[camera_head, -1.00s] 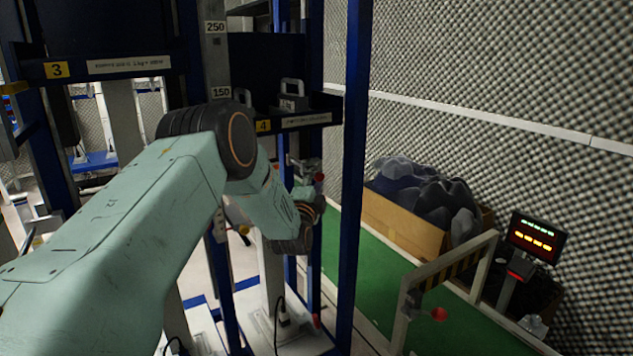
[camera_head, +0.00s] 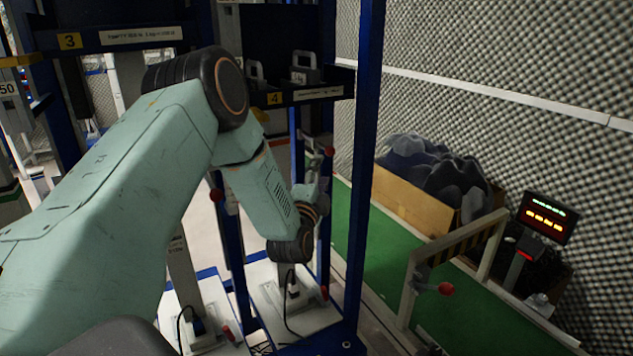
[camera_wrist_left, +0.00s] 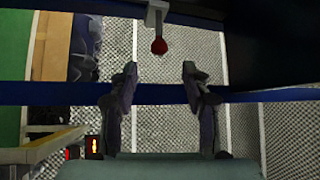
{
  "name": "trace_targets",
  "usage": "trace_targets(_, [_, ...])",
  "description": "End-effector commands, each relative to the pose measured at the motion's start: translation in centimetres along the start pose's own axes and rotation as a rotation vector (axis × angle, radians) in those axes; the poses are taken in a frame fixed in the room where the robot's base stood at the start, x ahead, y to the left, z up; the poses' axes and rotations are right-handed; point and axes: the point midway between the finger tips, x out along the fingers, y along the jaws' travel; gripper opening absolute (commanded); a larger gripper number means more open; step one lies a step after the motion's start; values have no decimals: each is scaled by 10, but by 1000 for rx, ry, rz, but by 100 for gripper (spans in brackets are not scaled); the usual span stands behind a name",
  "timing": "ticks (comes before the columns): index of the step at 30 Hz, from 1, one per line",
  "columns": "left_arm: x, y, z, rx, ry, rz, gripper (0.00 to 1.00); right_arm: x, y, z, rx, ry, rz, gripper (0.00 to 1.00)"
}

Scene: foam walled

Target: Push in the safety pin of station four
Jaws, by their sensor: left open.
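Station four's shelf carries a yellow "4" label (camera_head: 275,98) in the head view. Below its right end is a red ball knob (camera_head: 329,152), which I take to be the safety pin's. In the left wrist view a red knob (camera_wrist_left: 159,46) hangs on a pale stem from a dark blue beam, beyond the fingertips and centred between them. My left gripper (camera_wrist_left: 160,78) is open and empty, its two fingers on either side of the knob's line, apart from it. In the head view the left gripper (camera_head: 316,182) is small and partly hidden by its wrist, just below the knob. My right gripper does not show.
A blue upright (camera_head: 362,170) stands close right of the left gripper. Weights (camera_head: 306,70) sit on station four's shelf.

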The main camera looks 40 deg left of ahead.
Motion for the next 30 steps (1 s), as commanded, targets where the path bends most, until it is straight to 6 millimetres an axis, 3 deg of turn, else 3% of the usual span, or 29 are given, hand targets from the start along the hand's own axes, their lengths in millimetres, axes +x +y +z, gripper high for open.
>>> trace_targets(3, [-16, 0, 0, -2, 0, 1, 48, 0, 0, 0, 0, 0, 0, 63])
trace_targets(9, [-28, -1, -1, -1, 1, -2, 48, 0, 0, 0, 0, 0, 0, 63])
trace_targets(26, [-30, -1, 0, -1, 0, -2, 48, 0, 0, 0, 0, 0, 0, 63])
trace_targets(30, [-30, 1, 0, -66, 1, 8, 48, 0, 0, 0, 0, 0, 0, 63])
